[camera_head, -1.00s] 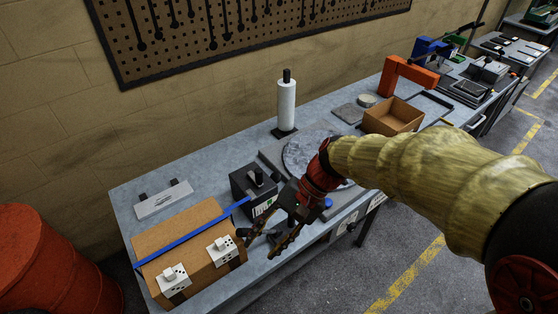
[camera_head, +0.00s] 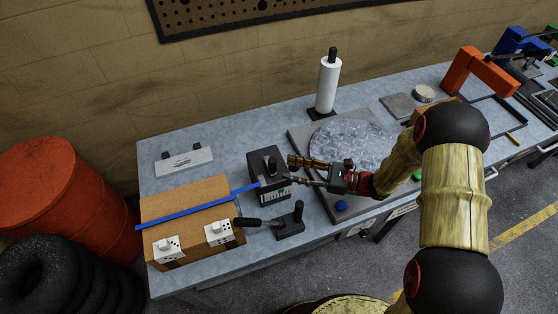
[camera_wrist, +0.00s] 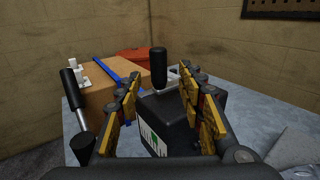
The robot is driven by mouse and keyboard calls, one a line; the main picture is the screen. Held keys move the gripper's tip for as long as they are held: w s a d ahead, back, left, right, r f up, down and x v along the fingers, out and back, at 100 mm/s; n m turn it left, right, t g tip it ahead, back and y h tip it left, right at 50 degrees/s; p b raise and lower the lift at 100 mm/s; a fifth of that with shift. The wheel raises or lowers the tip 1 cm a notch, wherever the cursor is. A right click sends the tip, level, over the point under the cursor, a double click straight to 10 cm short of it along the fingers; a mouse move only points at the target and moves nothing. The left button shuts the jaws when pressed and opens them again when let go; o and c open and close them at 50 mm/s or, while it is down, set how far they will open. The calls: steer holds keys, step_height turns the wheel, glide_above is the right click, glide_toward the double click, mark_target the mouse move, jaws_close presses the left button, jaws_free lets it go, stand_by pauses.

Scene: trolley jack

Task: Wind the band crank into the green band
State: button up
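A dark box (camera_head: 256,174) stands at the right end of a blue strap (camera_head: 205,206). A black upright crank knob (camera_head: 271,164) rises from its top; the knob also shows in the wrist view (camera_wrist: 158,68). A white label with green on it (camera_wrist: 152,138) is on the box's front; I cannot read the marking's level. My gripper (camera_head: 288,169) is just right of the knob, with its fingers spread. In the wrist view the knob stands between the fingertips (camera_wrist: 160,84), seemingly just beyond them; I see no contact.
A cardboard box (camera_head: 190,200) with two white blocks lies under the strap. A black-handled lever (camera_head: 248,222) on a small stand is in front of the dark box. A round grey plate (camera_head: 345,143) and a paper roll (camera_head: 327,85) are to the right.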

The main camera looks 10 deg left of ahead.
mark_target(272, 165)
steer(key=a, duration=0.7)
steer(key=shift+w, duration=0.15)
steer(key=shift+c, duration=0.7)
jaws_close()
